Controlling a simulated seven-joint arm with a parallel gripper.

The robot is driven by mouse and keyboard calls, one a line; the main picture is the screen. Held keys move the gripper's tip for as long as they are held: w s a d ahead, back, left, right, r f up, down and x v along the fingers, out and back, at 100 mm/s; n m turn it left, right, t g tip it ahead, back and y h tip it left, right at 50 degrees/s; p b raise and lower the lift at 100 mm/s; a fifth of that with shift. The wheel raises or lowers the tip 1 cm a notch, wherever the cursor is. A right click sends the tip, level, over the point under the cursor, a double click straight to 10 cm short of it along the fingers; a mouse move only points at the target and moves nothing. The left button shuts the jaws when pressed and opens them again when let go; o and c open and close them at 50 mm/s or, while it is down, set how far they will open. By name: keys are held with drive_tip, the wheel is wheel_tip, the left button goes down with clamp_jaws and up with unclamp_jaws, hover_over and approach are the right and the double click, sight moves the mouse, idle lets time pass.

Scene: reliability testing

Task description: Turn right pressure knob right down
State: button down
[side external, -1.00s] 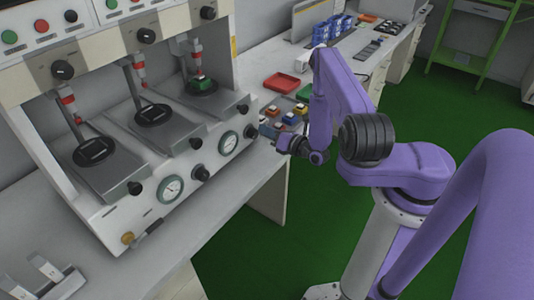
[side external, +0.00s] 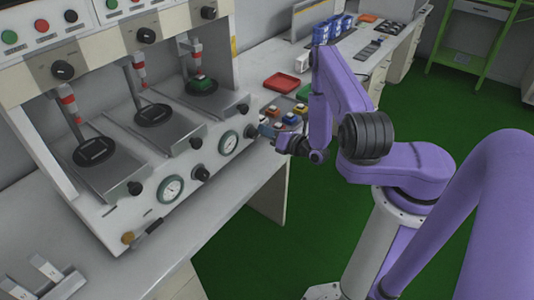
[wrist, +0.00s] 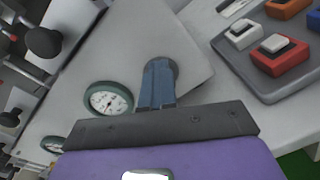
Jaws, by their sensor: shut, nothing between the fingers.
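The right pressure knob (side external: 251,131) is a dark knob at the right end of the machine's sloped front panel, right of the right gauge (side external: 228,143). My gripper (side external: 264,130) is at this knob, its shut blue-grey fingers pointing at the panel. In the wrist view the fingers (wrist: 158,66) cover most of the knob; a grey rounded edge (wrist: 174,70) shows behind the tips. I cannot tell whether they touch it. The green-rimmed right gauge (wrist: 108,99) is just left of the fingers.
A second gauge (side external: 172,188) and knob (side external: 201,173) are further left on the panel. A grey tray (side external: 289,114) with several coloured switch blocks lies close to my gripper. A red tray (side external: 281,81) is behind it.

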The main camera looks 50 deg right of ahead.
drive_tip(key=shift+n+y, duration=0.3)
drive_tip(key=shift+y, duration=0.2)
drive_tip(key=shift+s+a+r, duration=0.15)
drive_tip(key=shift+s+r, duration=0.05)
drive_tip(key=shift+s, duration=0.65)
drive_tip(key=shift+s+a+r, duration=0.2)
drive_tip(key=shift+s, duration=0.6)
drive_tip(key=shift+s+a+r, duration=0.15)
drive_tip(key=shift+s+r, duration=0.05)
drive_tip(key=shift+s, duration=0.65)
drive_tip(key=shift+d, duration=0.15)
drive_tip(key=shift+w+d+f+n+g+y, duration=0.1)
drive_tip(key=shift+w+d+n+g+y, duration=0.2)
drive_tip(key=shift+w, duration=0.7)
drive_tip(key=shift+w+d+f+n+g+y, duration=0.15)
drive_tip(key=shift+w+g+y, duration=0.25)
drive_tip(key=shift+w, duration=0.65)
drive_tip(key=shift+w+d+f+n+g+y, duration=0.15)
drive_tip(key=shift+w+d+g+y, duration=0.2)
drive_tip(key=shift+w, duration=0.65)
drive_tip(key=shift+r, duration=0.1)
